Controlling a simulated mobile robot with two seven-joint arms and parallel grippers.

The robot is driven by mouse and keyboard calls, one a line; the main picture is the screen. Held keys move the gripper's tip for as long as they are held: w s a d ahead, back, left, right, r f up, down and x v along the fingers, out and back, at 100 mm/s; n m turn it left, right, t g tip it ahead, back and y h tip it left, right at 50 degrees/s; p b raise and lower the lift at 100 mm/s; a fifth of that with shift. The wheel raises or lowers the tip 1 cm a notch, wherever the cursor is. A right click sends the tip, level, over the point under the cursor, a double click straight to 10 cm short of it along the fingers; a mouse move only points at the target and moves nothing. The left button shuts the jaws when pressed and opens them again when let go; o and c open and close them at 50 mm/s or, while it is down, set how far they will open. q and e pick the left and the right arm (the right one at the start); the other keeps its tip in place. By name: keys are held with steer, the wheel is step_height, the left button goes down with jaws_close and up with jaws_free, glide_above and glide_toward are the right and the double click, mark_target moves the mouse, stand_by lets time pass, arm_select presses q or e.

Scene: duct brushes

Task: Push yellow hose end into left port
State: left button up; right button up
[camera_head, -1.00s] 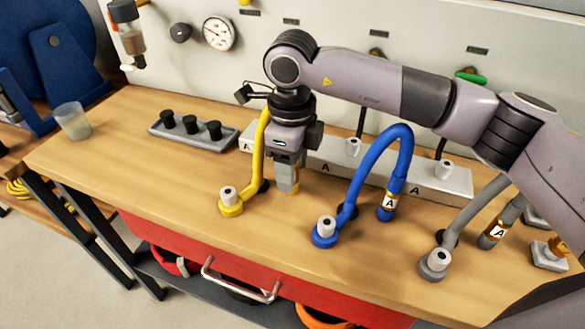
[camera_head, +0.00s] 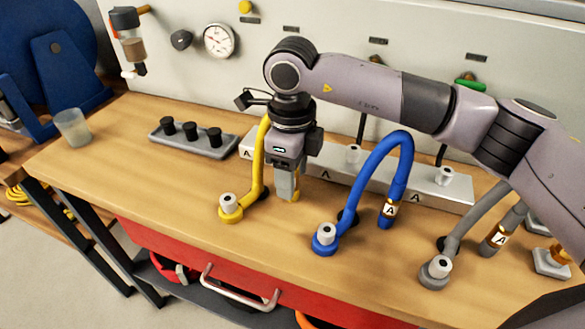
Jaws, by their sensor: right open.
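The yellow hose (camera_head: 258,160) rises from its base fitting (camera_head: 230,208) and arches up behind my right gripper. Its free end (camera_head: 295,197) shows as a small brass-yellow piece at the fingertips, pointing down near the tabletop. My right gripper (camera_head: 288,192) points down with its fingers at this end, jaws open; the fingers mostly hide the end. The light grey port block (camera_head: 385,186) stands behind, with several "A" labels on its front. My left gripper is not in view.
A blue hose (camera_head: 362,180) arches to the right of the gripper, and a grey hose (camera_head: 468,222) stands farther right. A grey tray with black knobs (camera_head: 193,143) and a clear cup (camera_head: 72,127) are at the left. The front-left tabletop is clear.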

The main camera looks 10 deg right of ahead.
stand_by(0.3)
jaws_close()
steer(key=shift+r, duration=0.15)
steer(key=shift+r+p, duration=1.5)
steer(key=shift+r, duration=1.4)
steer(key=shift+w+d, duration=0.1)
